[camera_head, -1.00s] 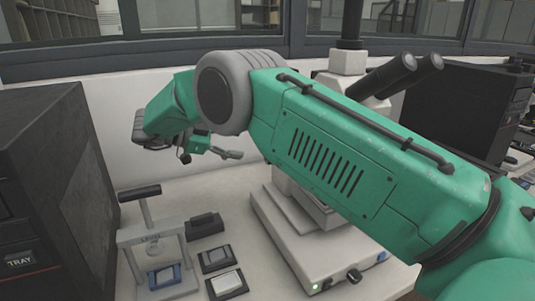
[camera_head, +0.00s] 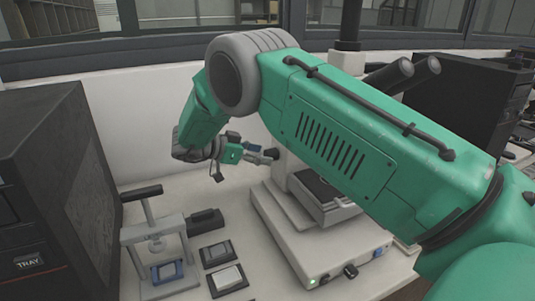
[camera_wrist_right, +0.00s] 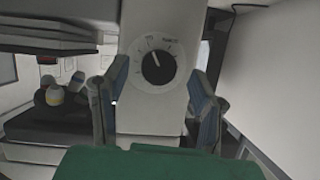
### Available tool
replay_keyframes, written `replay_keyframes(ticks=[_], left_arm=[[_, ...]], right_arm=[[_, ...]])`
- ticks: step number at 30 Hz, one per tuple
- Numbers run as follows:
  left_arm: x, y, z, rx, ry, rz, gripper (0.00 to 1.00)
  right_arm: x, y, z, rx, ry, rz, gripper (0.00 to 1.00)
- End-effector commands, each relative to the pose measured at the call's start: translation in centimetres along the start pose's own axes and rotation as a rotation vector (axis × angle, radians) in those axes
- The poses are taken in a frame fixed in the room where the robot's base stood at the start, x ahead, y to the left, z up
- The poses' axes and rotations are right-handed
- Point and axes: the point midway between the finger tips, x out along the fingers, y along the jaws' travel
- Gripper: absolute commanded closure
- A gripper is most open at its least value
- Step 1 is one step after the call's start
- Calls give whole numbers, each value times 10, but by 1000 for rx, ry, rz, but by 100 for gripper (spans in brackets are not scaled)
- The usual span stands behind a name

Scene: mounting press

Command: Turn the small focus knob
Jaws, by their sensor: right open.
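The small focus knob (camera_wrist_right: 158,67) is a black dial with a white pointer line on a round pale scale plate. It shows in the right wrist view on the side of the microscope column (camera_wrist_right: 150,118). My right gripper (camera_wrist_right: 155,95) is open, with one finger on each side of the knob in that view and nothing between them. In the head view my right gripper (camera_head: 262,155) is beside the microscope (camera_head: 315,235), at its left side. The knob is hidden there, and I cannot tell whether the fingers touch it. My left gripper is not in view.
A mounting press (camera_head: 155,240) with a T-handle stands at front left, with small dark trays (camera_head: 228,278) beside it. A large dark box (camera_head: 50,190) marked TRAY stands at far left. My right arm covers much of the microscope.

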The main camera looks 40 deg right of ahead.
Motion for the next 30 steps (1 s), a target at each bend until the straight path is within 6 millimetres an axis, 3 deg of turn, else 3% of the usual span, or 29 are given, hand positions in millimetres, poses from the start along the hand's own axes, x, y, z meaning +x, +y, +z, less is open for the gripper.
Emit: replay_keyframes(ticks=[6,17,21,30], left_arm=[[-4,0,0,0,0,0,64],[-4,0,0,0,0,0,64],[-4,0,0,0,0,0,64],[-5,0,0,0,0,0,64]], right_arm=[[24,0,0,1,1,0,47],[29,0,0,1,0,0,47],[28,0,0,1,0,-1,97],[28,-1,0,-11,-1,4,96]])
